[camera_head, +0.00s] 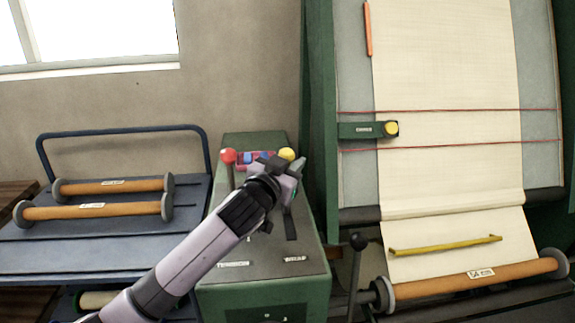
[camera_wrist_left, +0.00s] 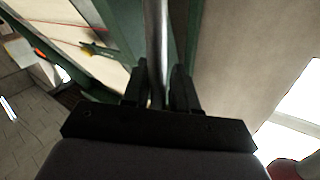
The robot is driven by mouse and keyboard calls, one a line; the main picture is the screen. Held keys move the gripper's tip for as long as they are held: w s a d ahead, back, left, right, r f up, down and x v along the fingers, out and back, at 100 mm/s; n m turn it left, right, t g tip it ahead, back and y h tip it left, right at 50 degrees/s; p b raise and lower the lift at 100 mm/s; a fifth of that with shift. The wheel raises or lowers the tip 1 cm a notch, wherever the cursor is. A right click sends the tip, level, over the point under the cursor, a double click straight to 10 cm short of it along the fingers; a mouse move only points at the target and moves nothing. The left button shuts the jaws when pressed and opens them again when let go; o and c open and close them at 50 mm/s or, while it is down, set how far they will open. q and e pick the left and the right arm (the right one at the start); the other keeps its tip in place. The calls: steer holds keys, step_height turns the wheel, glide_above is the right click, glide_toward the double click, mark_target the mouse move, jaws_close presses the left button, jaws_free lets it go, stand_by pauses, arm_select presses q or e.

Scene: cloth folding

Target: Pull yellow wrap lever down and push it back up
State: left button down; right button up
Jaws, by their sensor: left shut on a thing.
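The yellow wrap lever's round knob (camera_head: 287,154) shows near the back of the green control box, just above my left gripper (camera_head: 284,168). My gripper hides much of the lever's shaft in the head view. In the left wrist view, a grey metal rod (camera_wrist_left: 157,45), the lever's shaft, runs between the two dark fingers of my left gripper (camera_wrist_left: 161,88). The gripper is shut on this shaft, below the knob. My right gripper is in neither view.
A red-knobbed lever (camera_head: 229,156) stands just left on the green control box (camera_head: 262,292). A blue cart (camera_head: 40,262) with orange rolls is at left.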

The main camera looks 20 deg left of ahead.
arm_select(q)
steer(key=shift+w+a+r, duration=0.1)
steer(key=shift+w+a, duration=0.45)
steer(key=shift+w, duration=0.2)
steer(key=shift+w+a, duration=0.5)
steer(key=shift+w, duration=0.2)
steer(key=c, duration=1)
jaws_free()
steer(key=shift+o, duration=0.9)
steer(key=shift+f, duration=0.2)
steer(key=s, duration=0.7)
steer(key=shift+b, duration=0.4)
